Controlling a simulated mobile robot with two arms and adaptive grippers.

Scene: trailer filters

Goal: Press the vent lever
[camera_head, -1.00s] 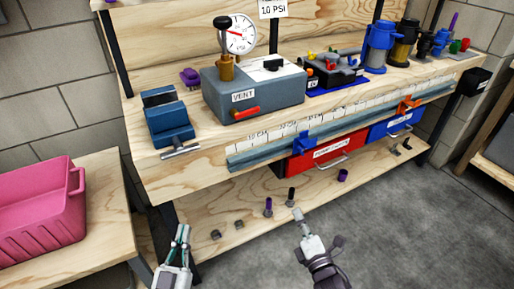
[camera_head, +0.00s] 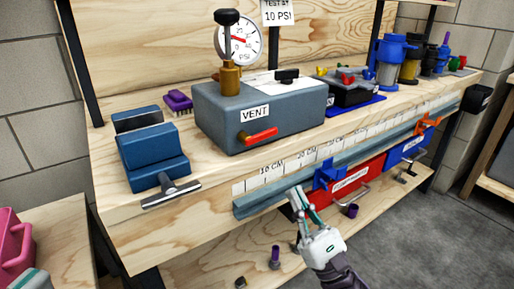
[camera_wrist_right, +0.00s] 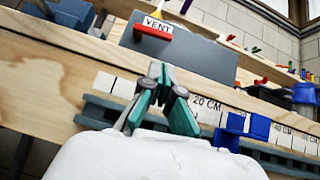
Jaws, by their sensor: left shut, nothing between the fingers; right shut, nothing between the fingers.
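The vent lever (camera_head: 262,135) is a red handle on the front of the grey box labelled VENT (camera_head: 215,125). It sticks out to the right from a brass fitting and lies nearly level. In the right wrist view the red lever (camera_wrist_right: 153,32) is above and beyond the fingertips, clear of them. My right gripper (camera_head: 297,198) is shut and empty, in front of the bench edge, below and to the right of the lever. Its closed fingers also show in the right wrist view (camera_wrist_right: 160,78). My left gripper (camera_head: 28,280) shows only partly at the bottom left corner, shut, far from the lever.
A blue vise (camera_head: 152,155) with a metal handle stands left of the box. A pressure gauge (camera_head: 240,40) rises behind it. A rail (camera_head: 270,200) with a blue clamp (camera_head: 328,174) runs along the bench front, near my right gripper. A pink bin (camera_head: 12,245) is at left.

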